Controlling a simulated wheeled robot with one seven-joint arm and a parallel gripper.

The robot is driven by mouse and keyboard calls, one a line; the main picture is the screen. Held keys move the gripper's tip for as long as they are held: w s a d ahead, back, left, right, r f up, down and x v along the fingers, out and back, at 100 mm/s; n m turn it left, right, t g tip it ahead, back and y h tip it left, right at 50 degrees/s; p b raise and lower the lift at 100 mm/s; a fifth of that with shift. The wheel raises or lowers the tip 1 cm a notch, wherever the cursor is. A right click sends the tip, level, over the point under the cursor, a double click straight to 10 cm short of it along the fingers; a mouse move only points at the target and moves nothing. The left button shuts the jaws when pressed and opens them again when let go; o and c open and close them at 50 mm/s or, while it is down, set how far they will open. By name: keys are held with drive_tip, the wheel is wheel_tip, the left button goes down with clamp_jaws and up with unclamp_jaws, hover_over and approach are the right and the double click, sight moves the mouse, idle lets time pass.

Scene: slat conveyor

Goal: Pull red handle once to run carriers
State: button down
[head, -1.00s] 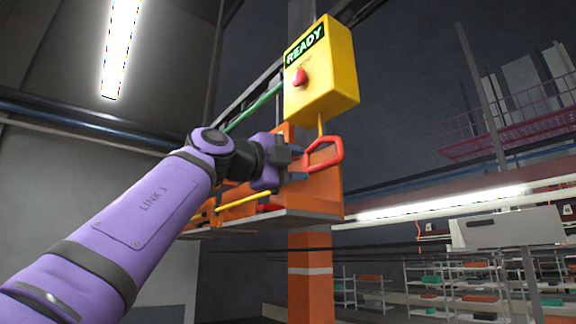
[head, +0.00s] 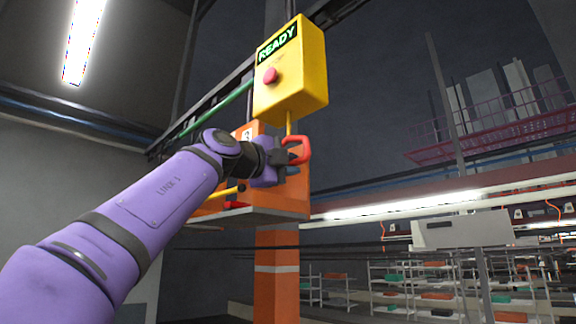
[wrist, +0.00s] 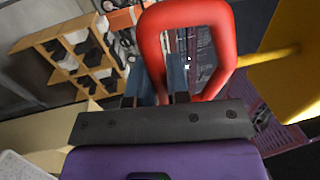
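The red handle (head: 297,149) is a loop hanging on a yellow stem below a yellow box (head: 290,75). The box bears a green READY sign (head: 277,44) and a red button (head: 270,76). My gripper (head: 284,157) is at the left side of the loop. In the wrist view the loop (wrist: 217,20) rises large in front of the hand. Its left bar runs down between my two bluish fingers (wrist: 155,85), which sit close on both sides of it, so my gripper looks shut on it.
An orange post (head: 277,285) and a ledge (head: 245,215) stand behind and below the handle. A yellow bar (head: 225,192) lies under my wrist. Racks with bins (head: 435,295) stand far off at the right. Open space lies right of the handle.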

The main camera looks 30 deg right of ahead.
wheel_tip(320, 180, down, 6)
idle(0.8)
drive_tip(key=shift+r, duration=3)
drive_tip(key=c, duration=1.1)
unclamp_jaws()
drive_tip(key=shift+a, duration=0.15)
drive_tip(key=shift+v, duration=4.35)
